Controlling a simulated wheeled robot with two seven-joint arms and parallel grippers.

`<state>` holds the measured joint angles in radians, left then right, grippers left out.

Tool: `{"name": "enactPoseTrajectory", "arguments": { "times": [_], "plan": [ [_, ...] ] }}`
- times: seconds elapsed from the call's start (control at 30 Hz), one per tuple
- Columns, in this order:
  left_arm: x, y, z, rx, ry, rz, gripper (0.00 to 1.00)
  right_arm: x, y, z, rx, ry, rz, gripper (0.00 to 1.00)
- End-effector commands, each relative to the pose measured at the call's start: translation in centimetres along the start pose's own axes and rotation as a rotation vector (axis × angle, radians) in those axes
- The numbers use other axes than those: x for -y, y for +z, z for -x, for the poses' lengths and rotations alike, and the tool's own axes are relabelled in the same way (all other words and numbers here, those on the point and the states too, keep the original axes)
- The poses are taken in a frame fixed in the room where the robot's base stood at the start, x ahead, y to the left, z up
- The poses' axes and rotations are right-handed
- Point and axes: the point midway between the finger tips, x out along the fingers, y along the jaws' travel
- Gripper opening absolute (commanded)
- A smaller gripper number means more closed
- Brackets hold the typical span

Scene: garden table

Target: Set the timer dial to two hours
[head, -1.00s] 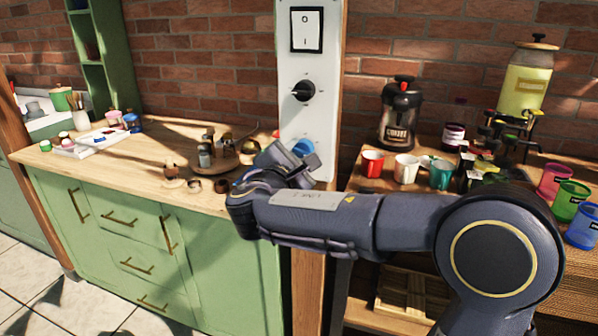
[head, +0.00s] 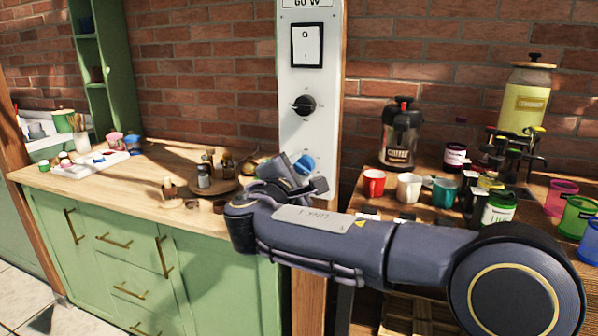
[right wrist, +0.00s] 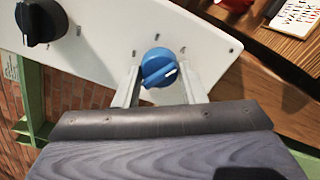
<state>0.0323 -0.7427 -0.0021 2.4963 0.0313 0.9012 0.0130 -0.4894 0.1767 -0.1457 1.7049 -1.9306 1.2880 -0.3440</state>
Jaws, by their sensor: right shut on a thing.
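My right gripper (right wrist: 161,88) is shut on the blue dial, one finger on each side. In the head view my right gripper (head: 301,178) partly covers the dial's lower left. The black dial (right wrist: 40,22) also shows in the right wrist view. My left gripper is not in view.
Right of the panel, a wooden counter holds red (head: 374,183), white (head: 409,187) and teal cups (head: 444,192), a coffee dispenser (head: 400,135) and a lemonade jar (head: 526,95). On the left, a green cabinet's wooden top (head: 130,180) holds a round board with small jars.

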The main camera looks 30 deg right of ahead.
Motion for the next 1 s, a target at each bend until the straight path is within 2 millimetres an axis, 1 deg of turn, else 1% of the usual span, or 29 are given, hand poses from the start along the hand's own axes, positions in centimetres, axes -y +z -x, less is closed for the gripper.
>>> {"name": "enactPoseTrajectory", "arguments": {
  "times": [0.03,0.17,0.2,0.4,0.5,0.57,0.8,0.9,1.0],
  "plan": [
    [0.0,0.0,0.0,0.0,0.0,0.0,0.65,0.0,0.0,0.0,0.001,0.0,0.0,0.39],
    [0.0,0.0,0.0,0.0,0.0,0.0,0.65,0.0,0.0,0.0,0.001,0.0,0.0,0.56],
    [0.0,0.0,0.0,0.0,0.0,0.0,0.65,0.0,0.0,0.0,0.001,0.0,0.0,0.58],
    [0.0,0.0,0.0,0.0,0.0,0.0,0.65,0.0,0.0,0.0,0.001,0.0,0.001,0.58],
    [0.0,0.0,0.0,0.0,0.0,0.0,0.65,0.0,0.0,0.3,0.0,0.001,0.001,0.58],
    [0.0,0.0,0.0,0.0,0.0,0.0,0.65,0.0,-0.1,1.0,-0.002,0.002,0.001,0.58],
    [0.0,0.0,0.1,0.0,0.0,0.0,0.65,0.0,0.0,5.0,-0.002,0.002,0.001,0.58],
    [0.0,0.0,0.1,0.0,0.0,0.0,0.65,-0.1,0.0,6.5,-0.002,0.003,0.0,0.58],
    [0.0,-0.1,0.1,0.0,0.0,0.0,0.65,0.0,0.0,7.4,-0.001,0.002,0.001,0.58]
  ]
}}
